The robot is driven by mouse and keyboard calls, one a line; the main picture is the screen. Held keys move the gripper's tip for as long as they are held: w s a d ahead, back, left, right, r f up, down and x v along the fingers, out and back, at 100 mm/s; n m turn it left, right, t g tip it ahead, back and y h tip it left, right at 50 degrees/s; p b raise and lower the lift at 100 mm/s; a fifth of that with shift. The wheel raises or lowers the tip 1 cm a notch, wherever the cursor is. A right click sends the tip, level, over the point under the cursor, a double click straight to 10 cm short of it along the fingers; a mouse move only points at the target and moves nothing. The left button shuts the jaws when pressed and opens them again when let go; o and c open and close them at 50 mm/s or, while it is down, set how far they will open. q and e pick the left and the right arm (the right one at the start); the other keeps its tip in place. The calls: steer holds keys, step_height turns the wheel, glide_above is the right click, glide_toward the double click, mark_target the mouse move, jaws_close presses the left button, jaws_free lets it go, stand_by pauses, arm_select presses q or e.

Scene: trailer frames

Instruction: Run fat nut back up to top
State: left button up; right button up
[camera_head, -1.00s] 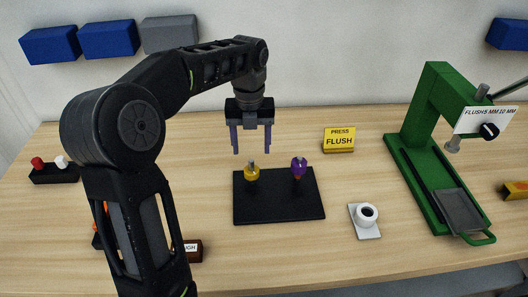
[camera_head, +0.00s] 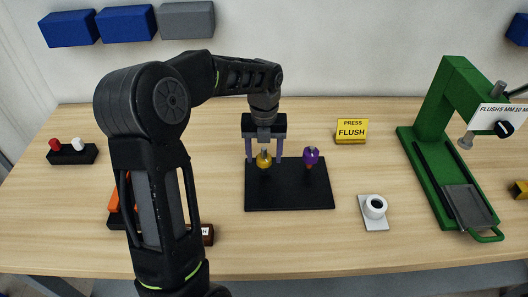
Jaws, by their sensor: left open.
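A black base plate (camera_head: 290,197) lies on the table with two upright posts. The left post carries a yellow nut (camera_head: 264,160); the right post carries a purple nut (camera_head: 312,155) with an orange part just below it. My left gripper (camera_head: 264,158) points down over the left post. Its two fingers are open, one on each side of the yellow nut, and I cannot tell whether they touch it. My right gripper is not in view.
A green press (camera_head: 429,133) stands at the right. A yellow "PRESS FLUSH" sign (camera_head: 351,131) and a white piece with a round top (camera_head: 375,207) stand between. A black holder (camera_head: 72,155) with red and white pegs is at far left. My left arm hides some things at front left.

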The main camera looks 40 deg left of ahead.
arm_select(q)
jaws_close()
stand_by(0.8)
